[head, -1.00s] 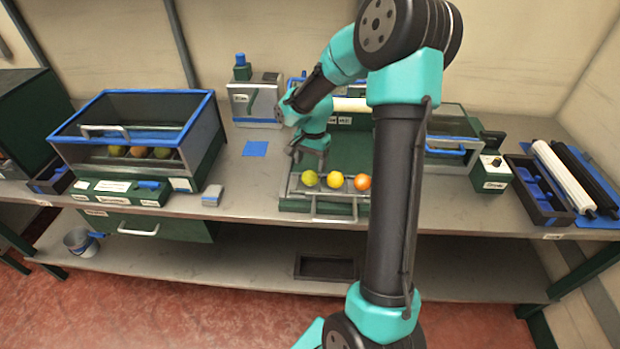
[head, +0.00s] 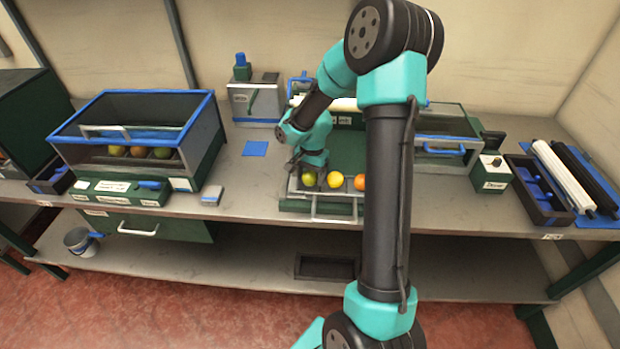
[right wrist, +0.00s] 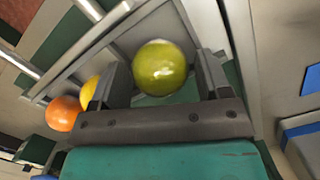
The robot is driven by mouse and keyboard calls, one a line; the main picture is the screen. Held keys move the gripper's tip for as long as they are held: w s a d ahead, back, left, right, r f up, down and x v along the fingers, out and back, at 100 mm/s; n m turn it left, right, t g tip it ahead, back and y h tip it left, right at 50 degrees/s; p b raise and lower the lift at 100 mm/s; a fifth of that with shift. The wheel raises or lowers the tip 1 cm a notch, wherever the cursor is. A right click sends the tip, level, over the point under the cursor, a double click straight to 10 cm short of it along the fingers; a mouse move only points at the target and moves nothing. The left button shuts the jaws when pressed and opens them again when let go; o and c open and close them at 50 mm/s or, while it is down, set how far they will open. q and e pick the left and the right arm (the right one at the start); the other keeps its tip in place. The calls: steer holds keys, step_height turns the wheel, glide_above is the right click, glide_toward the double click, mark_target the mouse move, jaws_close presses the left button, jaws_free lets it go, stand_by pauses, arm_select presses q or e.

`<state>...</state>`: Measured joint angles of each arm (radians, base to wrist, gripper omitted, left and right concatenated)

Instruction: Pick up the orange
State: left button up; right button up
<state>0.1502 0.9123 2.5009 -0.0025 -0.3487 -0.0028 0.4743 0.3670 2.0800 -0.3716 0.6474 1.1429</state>
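An orange-coloured fruit (head: 360,182) sits at the right end of a row of three in a shallow tray (head: 345,208) at the bench front. My arm partly covers it on its right. A yellow fruit (head: 335,181) is in the middle and a green fruit (head: 309,180) is at the left end. My right gripper (head: 306,170) is low over the green fruit. In the right wrist view its fingers (right wrist: 165,80) are apart, one on each side of the green fruit (right wrist: 160,68), with gaps visible. The orange fruit (right wrist: 63,113) and yellow fruit (right wrist: 90,92) lie outside the left finger.
A blue-rimmed clear bin (head: 200,125) holding several fruits stands at left. A small green box (head: 491,174) and a dark tray (head: 540,195) are at right. Bench left of the fruit tray is mostly clear.

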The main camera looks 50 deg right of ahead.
mark_target(310, 172)
steer(key=c, duration=0.7)
steer(key=shift+r, duration=0.1)
steer(key=shift+r, duration=0.8)
step_height(310, 172, up, 2)
steer(key=s+a, duration=0.3)
steer(key=a, duration=0.1)
steer(key=s+a+r, duration=0.1)
steer(key=s+a, duration=0.2)
steer(key=a, duration=0.1)
steer(key=s+a, duration=0.4)
steer(key=shift+a+r, duration=0.15)
steer(key=shift+a, duration=0.05)
steer(key=w+a+n, duration=0.4)
steer(key=w+a, duration=0.2)
steer(key=w, duration=0.3)
steer(key=w+a+n, duration=0.4)
steer(key=w+a, duration=0.2)
steer(key=w, duration=0.3)
steer(key=w+a+n+g+h, duration=0.1)
steer(key=w+a+n, duration=0.2)
steer(key=w+a, duration=0.3)
steer(key=shift+w+a+r+n, duration=0.1)
steer(key=shift+w+a+n, duration=0.1)
steer(key=shift+w, duration=0.65)
steer(key=shift+w+a+n, duration=0.1)
steer(key=shift+w+n, duration=0.1)
steer(key=shift+w, duration=0.6)
